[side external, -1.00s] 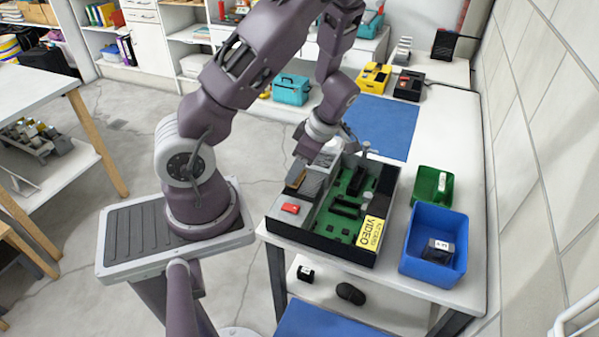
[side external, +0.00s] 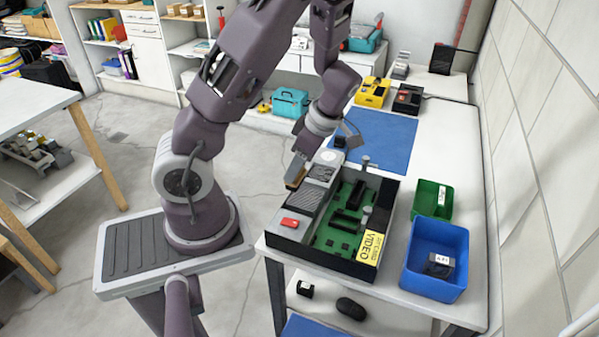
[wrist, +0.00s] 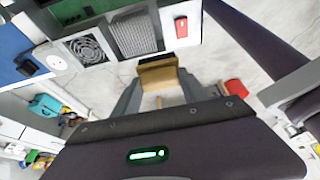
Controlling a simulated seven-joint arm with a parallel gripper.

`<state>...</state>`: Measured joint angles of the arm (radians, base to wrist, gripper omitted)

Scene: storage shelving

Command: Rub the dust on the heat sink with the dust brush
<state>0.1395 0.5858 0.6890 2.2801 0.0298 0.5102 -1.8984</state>
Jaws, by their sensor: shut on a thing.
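The dust brush (wrist: 158,75), a tan-brown block, is between the fingers of my gripper (wrist: 160,88). In the side view, my gripper (side external: 300,165) is shut on the brush (side external: 293,184) at the left edge of the open black electronics case (side external: 368,268). The heat sink (side external: 306,202) is a grey ridged block inside the case, just right of and below the brush in the picture. It also shows in the wrist view (wrist: 133,33), apart from the brush. Dust cannot be told clearly from its grey surface.
A green board (side external: 337,237) fills the case's middle. Blue (side external: 436,232) and green (side external: 431,195) bins stand to the right. A blue mat (side external: 385,140) lies behind, mostly clear.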

